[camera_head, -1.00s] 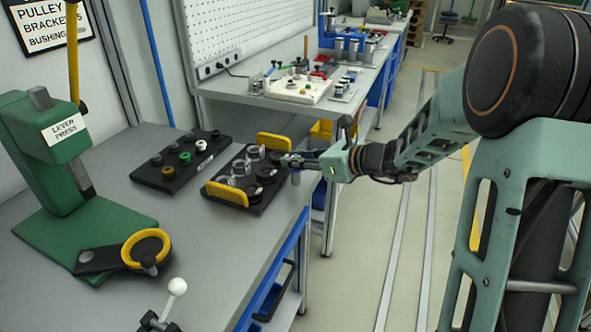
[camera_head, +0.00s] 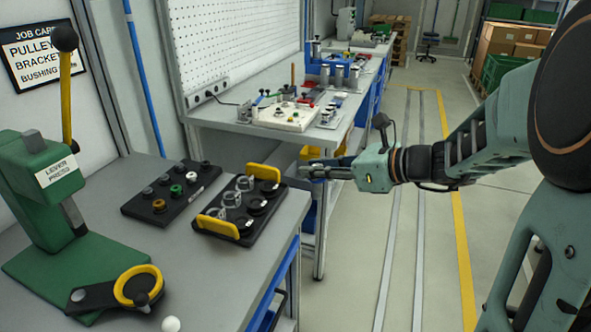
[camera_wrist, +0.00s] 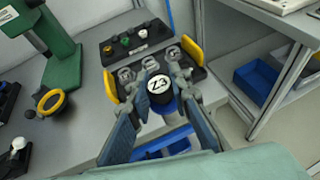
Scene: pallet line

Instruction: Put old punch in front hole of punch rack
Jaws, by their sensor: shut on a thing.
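My gripper (camera_head: 312,170) is shut on a dark round punch marked "Z3" on its pale top (camera_wrist: 160,88). In the head view the punch is hardly visible between the fingers. The gripper is held out past the bench's right edge, to the right of a black rack (camera_head: 270,217) with yellow end handles. The rack also shows in the wrist view (camera_wrist: 193,50), beyond the held punch. It has a row of clear rings (camera_head: 230,199) and, beside it, a row of dark round places (camera_head: 257,207). I cannot tell which of these are empty holes.
A black tray of coloured bushings (camera_head: 177,190) lies left of the rack. A green lever press (camera_head: 40,190) with a yellow-ringed part (camera_head: 137,287) stands further left. A second bench (camera_head: 250,127) is behind. The floor right of the bench is open.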

